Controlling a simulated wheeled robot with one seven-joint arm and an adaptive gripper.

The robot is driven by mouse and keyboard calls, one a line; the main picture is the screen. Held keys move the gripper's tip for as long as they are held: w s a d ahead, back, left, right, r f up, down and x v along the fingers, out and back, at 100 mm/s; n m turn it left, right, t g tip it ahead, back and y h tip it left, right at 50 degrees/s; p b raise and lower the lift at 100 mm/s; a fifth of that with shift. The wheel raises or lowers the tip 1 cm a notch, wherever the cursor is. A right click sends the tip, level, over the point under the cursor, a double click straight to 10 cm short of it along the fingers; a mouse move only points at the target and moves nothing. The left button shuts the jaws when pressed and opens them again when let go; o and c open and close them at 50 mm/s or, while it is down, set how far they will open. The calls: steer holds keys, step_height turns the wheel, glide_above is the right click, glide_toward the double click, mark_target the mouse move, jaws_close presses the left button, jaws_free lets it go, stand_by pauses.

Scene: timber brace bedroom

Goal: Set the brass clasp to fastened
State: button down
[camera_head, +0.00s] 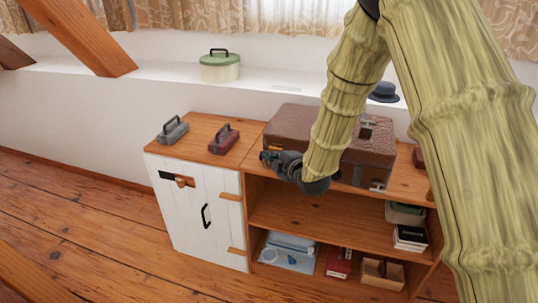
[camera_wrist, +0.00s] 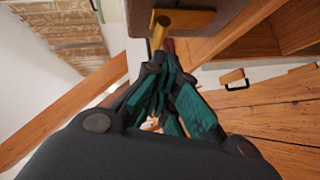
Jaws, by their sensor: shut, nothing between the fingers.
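The brown suitcase (camera_head: 296,124) lies closed on the wooden cabinet top. The brass clasp (camera_wrist: 189,19) shows at the top of the wrist view, as a flat plate with a rounded bar at its left end. In the head view a small yellow patch of it (camera_head: 274,147) shows on the suitcase's front left, just above my fingers. My gripper (camera_head: 266,157) is shut and empty in front of that corner. In the wrist view its fingertips (camera_wrist: 160,62) are just below the bar; I cannot tell whether they touch. The clasp's setting is unclear.
A silver clasp (camera_head: 378,186) hangs at the suitcase's front right. Open shelves (camera_head: 300,217) lie below. A green pot (camera_head: 220,68) stands on the ledge behind.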

steer(key=s+d+r, duration=0.2)
steer(key=s+r, duration=0.4)
steer(key=s, duration=0.5)
steer(key=shift+s+d, duration=0.15)
steer(key=shift+d, duration=0.25)
steer(key=s+d+f+m+g+h+p, duration=0.25)
steer(key=s+f+m, duration=0.45)
steer(key=f, duration=0.6)
steer(key=s+d+f+m+g+h+p, duration=0.1)
steer(key=s+d+f+m+g, duration=0.3)
steer(key=s+f, duration=0.7)
steer(key=s+d+f+m+g+p, duration=0.1)
steer(key=s+f+m+g, duration=0.1)
steer(key=s, duration=0.6)
steer(key=s+d+f+m+g+h+p, duration=0.1)
steer(key=s+d+f+m+g, duration=0.1)
steer(key=s+f, duration=0.5)
steer(key=s+d+f+m+g+h+p, duration=0.1)
steer(key=s+f+m, duration=0.4)
steer(key=s, duration=0.5)
steer(key=shift+s+d+f+g, duration=0.2)
steer(key=shift+d+g, duration=0.3)
steer(key=shift+g, duration=0.65)
